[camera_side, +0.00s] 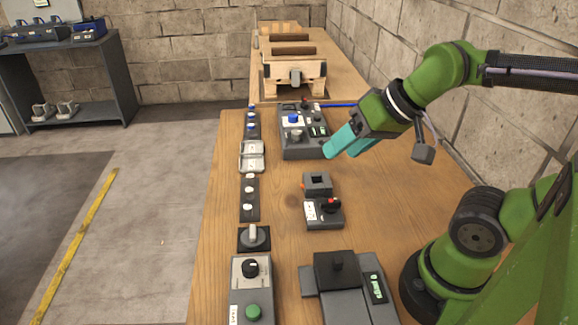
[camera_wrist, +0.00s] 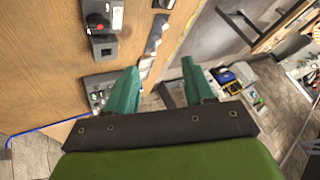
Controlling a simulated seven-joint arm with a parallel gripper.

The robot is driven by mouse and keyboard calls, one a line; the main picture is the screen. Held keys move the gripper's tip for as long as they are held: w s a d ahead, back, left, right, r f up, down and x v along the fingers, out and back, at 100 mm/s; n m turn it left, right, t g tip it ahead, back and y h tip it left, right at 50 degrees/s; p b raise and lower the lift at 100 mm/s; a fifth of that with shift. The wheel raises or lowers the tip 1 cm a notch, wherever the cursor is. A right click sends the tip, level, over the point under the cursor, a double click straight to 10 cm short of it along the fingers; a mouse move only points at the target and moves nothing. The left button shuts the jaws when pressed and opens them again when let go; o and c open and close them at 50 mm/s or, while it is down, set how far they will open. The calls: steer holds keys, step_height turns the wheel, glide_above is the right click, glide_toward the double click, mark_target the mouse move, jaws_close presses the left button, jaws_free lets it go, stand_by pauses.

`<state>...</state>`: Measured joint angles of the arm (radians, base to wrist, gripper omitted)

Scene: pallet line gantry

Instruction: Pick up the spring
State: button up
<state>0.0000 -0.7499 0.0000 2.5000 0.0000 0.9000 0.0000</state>
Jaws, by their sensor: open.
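I cannot make out a spring in either view; it may be hidden or too small to tell. My gripper (camera_side: 338,146) is green with teal fingers, above the wooden bench near the grey control box with a blue button (camera_side: 292,119). In the wrist view my gripper (camera_wrist: 157,78) has its two fingers wide apart with nothing between them. A small grey box with a dark square opening (camera_side: 317,182) stands on the bench nearer the side camera, and it also shows in the wrist view (camera_wrist: 103,46).
The wooden bench (camera_side: 390,205) is bare to the right of the devices. A red-knobbed box (camera_side: 325,213), a rotary switch plate (camera_side: 253,239) and larger control units (camera_side: 251,290) stand on it. A wooden pallet model (camera_side: 294,75) is at the back. A block wall (camera_side: 450,150) runs along the right.

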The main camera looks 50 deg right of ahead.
steer(key=m+g, duration=0.3)
steer(key=m, duration=2.3)
glide_above(250, 176)
steer(key=s+d, duration=0.2)
steer(key=f, duration=1.8)
steer(key=shift+a, duration=0.25)
steer(key=shift+x, duration=2.7)
steer(key=shift+s+a, duration=0.15)
steer(key=shift+s, duration=0.05)
jaws_close()
